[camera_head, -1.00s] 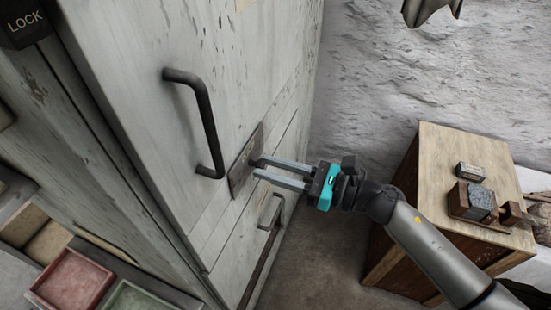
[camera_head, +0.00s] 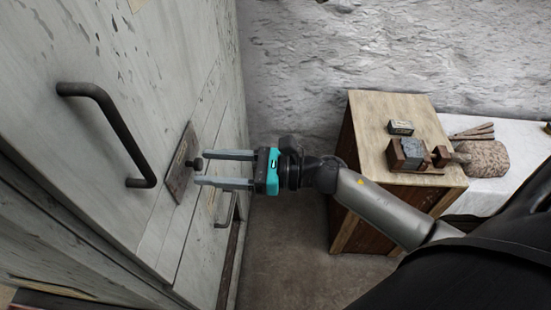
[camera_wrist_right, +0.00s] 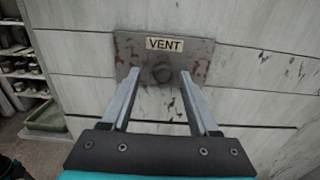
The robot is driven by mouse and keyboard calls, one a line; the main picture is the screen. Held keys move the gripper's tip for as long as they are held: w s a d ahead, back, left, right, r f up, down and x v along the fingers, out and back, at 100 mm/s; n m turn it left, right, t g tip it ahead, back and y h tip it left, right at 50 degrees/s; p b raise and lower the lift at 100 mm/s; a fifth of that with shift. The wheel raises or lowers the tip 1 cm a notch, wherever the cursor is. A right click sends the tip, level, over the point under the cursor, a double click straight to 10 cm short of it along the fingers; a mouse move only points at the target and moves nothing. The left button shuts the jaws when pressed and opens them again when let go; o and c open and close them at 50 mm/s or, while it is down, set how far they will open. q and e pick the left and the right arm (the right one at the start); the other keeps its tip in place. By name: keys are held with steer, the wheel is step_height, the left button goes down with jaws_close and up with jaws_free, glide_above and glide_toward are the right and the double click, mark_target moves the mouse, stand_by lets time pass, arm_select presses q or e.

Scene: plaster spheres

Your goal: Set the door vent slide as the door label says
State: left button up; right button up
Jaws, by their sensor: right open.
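The vent slide plate (camera_head: 180,165) is a dark worn metal plate on the pale door (camera_head: 100,150), below and right of a long bar handle (camera_head: 118,135). In the right wrist view the plate (camera_wrist_right: 202,68) carries a "VENT" label (camera_wrist_right: 164,44) and a dark round knob (camera_wrist_right: 162,72). The knob also shows in the head view (camera_head: 195,163). My right gripper (camera_head: 200,168) is open, its fingers pointing at the plate, with the knob ahead between the fingertips. I cannot tell whether they touch anything. The door label's text is not readable. My left gripper is out of view.
A second, lower handle (camera_head: 228,210) is near the gripper. Shelves of jars (camera_wrist_right: 20,65) and a green tray (camera_wrist_right: 45,117) show in the wrist view. Floor between is clear.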

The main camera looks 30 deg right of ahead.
steer(key=b+v, duration=0.2)
steer(key=v, duration=1.2)
steer(key=shift+s+d, duration=0.25)
steer(key=shift+f, duration=0.1)
